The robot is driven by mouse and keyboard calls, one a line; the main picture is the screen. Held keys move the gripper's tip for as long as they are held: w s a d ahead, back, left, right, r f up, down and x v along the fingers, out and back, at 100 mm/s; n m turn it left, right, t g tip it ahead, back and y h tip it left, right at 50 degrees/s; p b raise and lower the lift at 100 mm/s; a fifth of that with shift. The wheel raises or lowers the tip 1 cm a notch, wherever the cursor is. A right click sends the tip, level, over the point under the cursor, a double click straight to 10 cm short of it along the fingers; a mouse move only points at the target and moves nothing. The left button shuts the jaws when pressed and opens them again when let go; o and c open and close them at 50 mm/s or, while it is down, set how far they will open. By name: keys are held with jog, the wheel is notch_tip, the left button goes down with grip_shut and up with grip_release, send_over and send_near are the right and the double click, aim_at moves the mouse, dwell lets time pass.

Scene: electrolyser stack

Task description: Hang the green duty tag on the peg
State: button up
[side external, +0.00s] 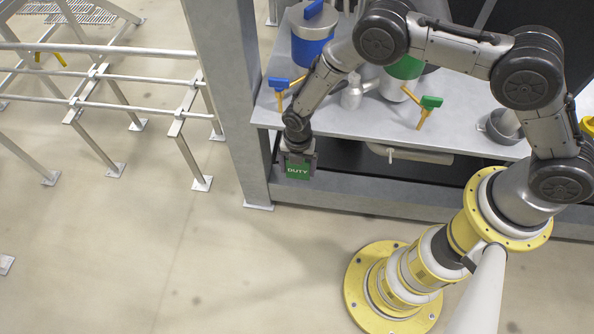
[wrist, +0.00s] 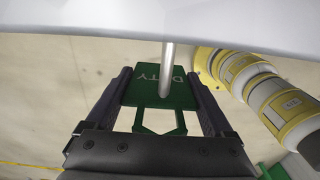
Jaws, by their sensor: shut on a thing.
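My gripper (side external: 299,158) is at the front left corner of the bench, beside the grey post. It is shut on the green duty tag (side external: 297,171), whose white word DUTY faces the side camera. In the wrist view the tag (wrist: 143,87) sits between the two dark fingers (wrist: 158,80), with its open green frame toward the palm. A thin silver peg (wrist: 168,60) runs down from the pale surface at the top and crosses in front of the tag. Its tip appears over the tag's face, outside the frame's opening.
The thick post (side external: 225,70) stands left of my gripper. Floor in front is clear.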

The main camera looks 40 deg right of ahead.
jog(key=shift+w+d+f, duration=0.35)
jog(key=shift+w+d, duration=0.35)
jog(key=shift+w+d+f, duration=0.3)
jog(key=shift+w+d, duration=0.35)
jog(key=o, duration=1.1)
jog(key=shift+c, duration=0.2)
